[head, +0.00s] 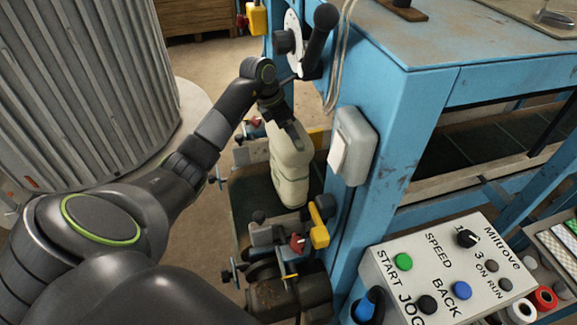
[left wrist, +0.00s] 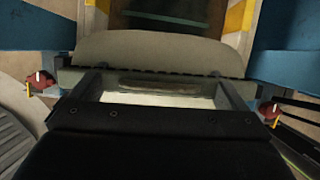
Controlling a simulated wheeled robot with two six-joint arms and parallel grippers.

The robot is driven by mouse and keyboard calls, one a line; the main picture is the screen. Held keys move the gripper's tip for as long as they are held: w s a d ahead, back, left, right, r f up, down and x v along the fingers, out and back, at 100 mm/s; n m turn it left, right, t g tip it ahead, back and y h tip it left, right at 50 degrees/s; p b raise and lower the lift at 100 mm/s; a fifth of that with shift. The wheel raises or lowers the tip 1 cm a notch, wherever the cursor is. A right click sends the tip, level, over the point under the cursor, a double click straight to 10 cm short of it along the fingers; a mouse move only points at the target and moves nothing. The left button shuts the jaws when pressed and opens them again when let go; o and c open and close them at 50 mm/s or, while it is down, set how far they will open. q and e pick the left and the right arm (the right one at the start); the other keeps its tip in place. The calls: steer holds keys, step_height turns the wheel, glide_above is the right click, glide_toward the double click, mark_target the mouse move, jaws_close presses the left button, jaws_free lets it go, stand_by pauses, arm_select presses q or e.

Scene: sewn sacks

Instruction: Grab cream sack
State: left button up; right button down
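The cream sack (head: 290,172) stands nearly upright beside the blue frame in the head view. My left gripper (head: 284,128) is at its upper end, and the wrist and fingers hide part of that end. In the left wrist view the two dark fingers of my left gripper (left wrist: 160,92) are spread wide, with a pale surface (left wrist: 150,100) between and beyond them. I cannot tell whether the fingers touch the sack. My right gripper is in neither view.
The blue frame (head: 387,135) with a grey switch box (head: 352,146) stands close right of the sack. Clamps with red and yellow knobs (head: 319,237) are below it. A control panel (head: 440,265) is at the lower right. A ribbed grey drum (head: 85,95) stands left.

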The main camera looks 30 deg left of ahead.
arm_select(q)
steer(key=c, duration=1.9)
steer(key=shift+w+r, duration=0.15)
steer(key=shift+r, duration=0.15)
steer(key=shift+c, duration=0.3)
steer(key=shift+a+f, duration=0.1)
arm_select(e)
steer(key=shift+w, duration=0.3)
arm_select(q)
steer(key=shift+w+r, duration=0.1)
steer(key=shift+r, duration=0.1)
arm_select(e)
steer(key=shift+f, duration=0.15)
